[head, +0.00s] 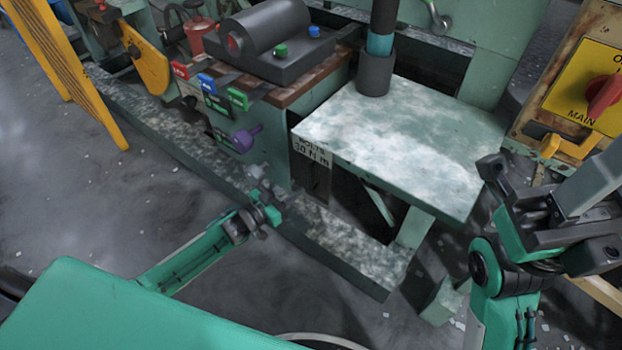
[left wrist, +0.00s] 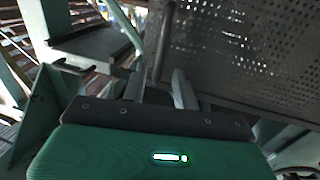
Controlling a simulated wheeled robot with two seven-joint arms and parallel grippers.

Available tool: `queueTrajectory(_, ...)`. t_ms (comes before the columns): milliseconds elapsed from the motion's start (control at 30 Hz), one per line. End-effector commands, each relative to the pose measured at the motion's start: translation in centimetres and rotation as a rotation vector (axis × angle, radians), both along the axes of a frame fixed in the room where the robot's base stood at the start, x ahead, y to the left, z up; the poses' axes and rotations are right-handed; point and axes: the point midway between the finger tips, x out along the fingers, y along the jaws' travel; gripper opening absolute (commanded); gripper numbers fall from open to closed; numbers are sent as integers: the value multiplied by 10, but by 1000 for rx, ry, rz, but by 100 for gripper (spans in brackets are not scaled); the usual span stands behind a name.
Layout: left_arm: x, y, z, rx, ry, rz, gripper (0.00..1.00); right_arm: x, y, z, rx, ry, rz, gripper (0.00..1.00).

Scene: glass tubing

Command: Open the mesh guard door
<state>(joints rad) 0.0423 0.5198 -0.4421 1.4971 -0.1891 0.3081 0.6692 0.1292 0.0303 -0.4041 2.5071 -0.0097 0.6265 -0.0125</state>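In the left wrist view a grey perforated mesh panel (left wrist: 240,50), which looks like the mesh guard door, fills the upper right. A dark upright bar (left wrist: 164,42), perhaps its handle, stands at the panel's left edge. My left gripper (left wrist: 158,84) has its fingers apart, and the bar's lower end appears between or just beyond them. I cannot tell whether they touch. In the head view my left gripper (head: 264,194) is low beside the green bench base. I cannot make out the mesh door there. My right gripper (head: 520,190) is at the right; its finger opening is unclear.
A green worktable (head: 400,140) stands centre, with coloured tags (head: 208,85) and a purple knob (head: 245,138) at its left. A yellow frame (head: 75,60) stands far left. A red main switch (head: 603,95) is at right. Grey floor (head: 90,200) is open at left.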

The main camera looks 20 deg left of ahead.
Motion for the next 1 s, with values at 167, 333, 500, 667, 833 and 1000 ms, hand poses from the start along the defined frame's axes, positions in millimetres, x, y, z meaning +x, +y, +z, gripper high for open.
queueTrajectory(167,30,-18,-3,-1,-3,0,30,-4,8,0,-6,-32,25,36)
queueTrajectory(333,50,-30,-2,0,-1,0,30,-6,12,4,-8,-49,37,36)
queueTrajectory(500,61,-37,-2,1,1,0,30,-7,13,7,-6,-57,42,36)
queueTrajectory(667,64,-38,-1,1,1,1,30,-7,13,8,-6,-59,43,36)
queueTrajectory(833,64,-38,0,1,1,1,30,-7,13,9,-6,-59,43,36)
queueTrajectory(1000,64,-38,0,1,1,1,0,-7,13,9,-6,-58,42,36)
